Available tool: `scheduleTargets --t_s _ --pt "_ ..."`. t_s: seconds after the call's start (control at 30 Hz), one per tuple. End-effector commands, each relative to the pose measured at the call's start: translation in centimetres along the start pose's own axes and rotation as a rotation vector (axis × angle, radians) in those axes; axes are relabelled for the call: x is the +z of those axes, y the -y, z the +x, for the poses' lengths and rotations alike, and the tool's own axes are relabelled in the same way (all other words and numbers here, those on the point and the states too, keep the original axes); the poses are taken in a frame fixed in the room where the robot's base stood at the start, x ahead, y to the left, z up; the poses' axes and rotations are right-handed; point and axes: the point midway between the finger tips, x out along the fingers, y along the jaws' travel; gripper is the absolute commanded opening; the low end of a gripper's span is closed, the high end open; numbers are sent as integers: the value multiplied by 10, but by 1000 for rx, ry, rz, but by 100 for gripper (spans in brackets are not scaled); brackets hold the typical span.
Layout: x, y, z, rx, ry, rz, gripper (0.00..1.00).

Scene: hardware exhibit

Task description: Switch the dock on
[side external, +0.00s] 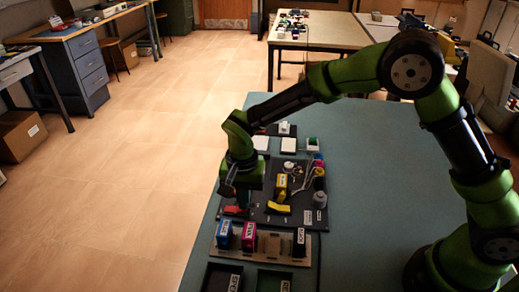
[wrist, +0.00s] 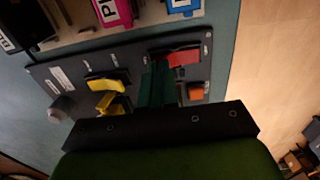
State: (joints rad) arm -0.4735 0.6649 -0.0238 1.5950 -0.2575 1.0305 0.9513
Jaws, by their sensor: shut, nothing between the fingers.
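A dark panel (side external: 262,217) lies on the bench; it also shows in the wrist view (wrist: 125,60). It carries a red part (side external: 235,211), seen in the wrist view (wrist: 184,58) beside my fingertips, and a yellow part (side external: 279,209), also in the wrist view (wrist: 112,80). An orange piece (wrist: 196,93) sits near the red one. My gripper (side external: 243,208) points down over the panel's left side, shut and empty. In the wrist view its fingers (wrist: 160,75) reach close to the red part; contact cannot be told. Small labels are unreadable, so I cannot tell which part is the dock's.
A wooden rack with a blue box (side external: 224,235), a magenta box (side external: 249,237) and a black one (side external: 299,243) stands in front of the panel. A yellow box (side external: 281,186) and a grey knob (side external: 320,198) stand right of my gripper. The bench's right side is clear.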

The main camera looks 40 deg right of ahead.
Motion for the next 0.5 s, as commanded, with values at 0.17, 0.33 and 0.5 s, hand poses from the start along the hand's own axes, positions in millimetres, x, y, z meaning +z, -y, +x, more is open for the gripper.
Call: scheduleTargets --t_s 0.17,0.33,0.5 --pt "0 0 4 1 0 0 0" --pt "0 0 7 1 1 0 0" --pt "0 0 11 0 1 0 0"
